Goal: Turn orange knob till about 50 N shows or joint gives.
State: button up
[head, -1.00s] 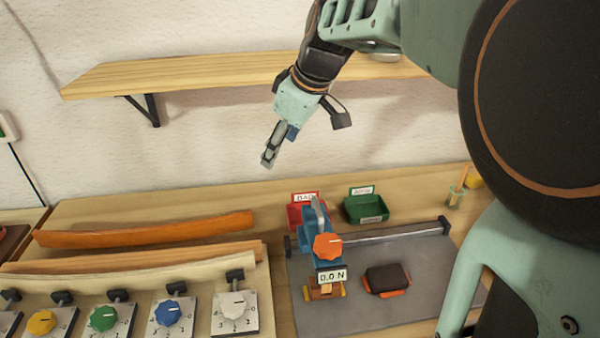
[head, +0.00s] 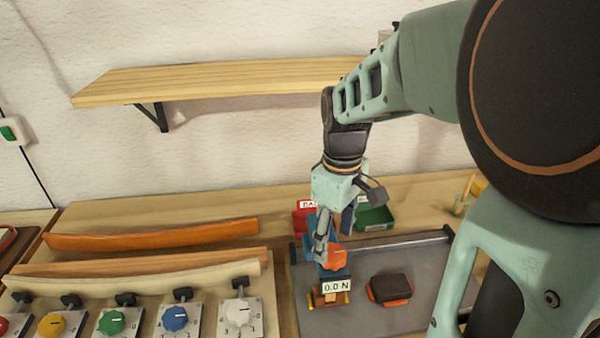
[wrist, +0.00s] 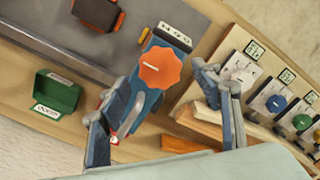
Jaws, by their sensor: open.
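The orange knob (head: 334,257) sits on the blue test device on the grey plate. In the wrist view the orange knob (wrist: 160,68) shows whole, with a white pointer line, beyond and between my fingertips. The display (head: 337,286) below it reads 0.0 N. A small wooden joint (head: 330,299) sits under the display, partly hidden. My gripper (head: 333,238) is open and points down just above the knob, partly covering the blue device. In the wrist view my gripper's fingers (wrist: 160,100) are spread wide, with nothing held.
A red bin (head: 304,219) and a green bin (head: 375,218) stand behind the device. A dark block with orange edges (head: 390,289) lies to its right on the grey plate (head: 430,280). Several coloured dials and bent laths (head: 150,236) are on the left.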

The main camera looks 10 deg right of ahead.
aim_at(333, 252)
jog(key=shift+f, duration=1.75)
jog(key=c, duration=1.2)
jog(key=shift+o, duration=0.2)
